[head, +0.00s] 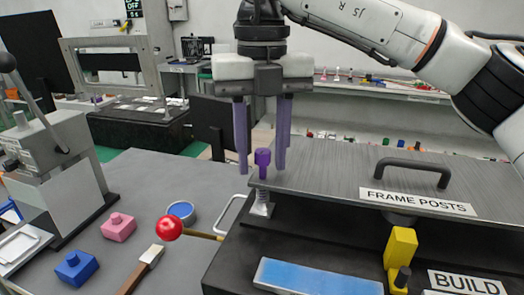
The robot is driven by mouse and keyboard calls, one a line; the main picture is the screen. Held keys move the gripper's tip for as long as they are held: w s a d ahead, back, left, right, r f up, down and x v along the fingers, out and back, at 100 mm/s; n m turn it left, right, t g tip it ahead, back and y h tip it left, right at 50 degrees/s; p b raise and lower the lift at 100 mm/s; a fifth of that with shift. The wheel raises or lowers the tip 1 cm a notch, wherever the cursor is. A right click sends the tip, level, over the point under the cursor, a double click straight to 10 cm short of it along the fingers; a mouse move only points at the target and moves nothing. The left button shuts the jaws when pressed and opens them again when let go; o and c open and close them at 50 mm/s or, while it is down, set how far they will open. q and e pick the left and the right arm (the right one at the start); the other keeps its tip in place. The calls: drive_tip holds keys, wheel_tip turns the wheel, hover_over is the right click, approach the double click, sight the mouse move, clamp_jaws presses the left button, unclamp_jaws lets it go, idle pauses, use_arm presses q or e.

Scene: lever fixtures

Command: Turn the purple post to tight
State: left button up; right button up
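The purple post (262,163) stands upright on a silver threaded base (262,204) at the left edge of the grey frame posts plate (330,165). My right gripper (261,165) points down over the post. Its two long purple fingers are apart, one on each side of the post's top, with gaps visible. I cannot tell from this angle how far the post lies in depth from the fingers. No tight marking is readable. My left gripper is not in view.
A black handle (413,170) and a "FRAME POSTS" label (418,203) are on the plate. A yellow post (400,248) stands in front. A red ball knob (169,229), pink brick (118,227), blue brick (76,267) and brush (142,268) are left. A lever press (55,165) stands far left.

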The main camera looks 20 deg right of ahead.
wheel_tip(320, 180, up, 10)
drive_tip(key=shift+r+p, duration=0.15)
drive_tip(key=shift+p, duration=1.05)
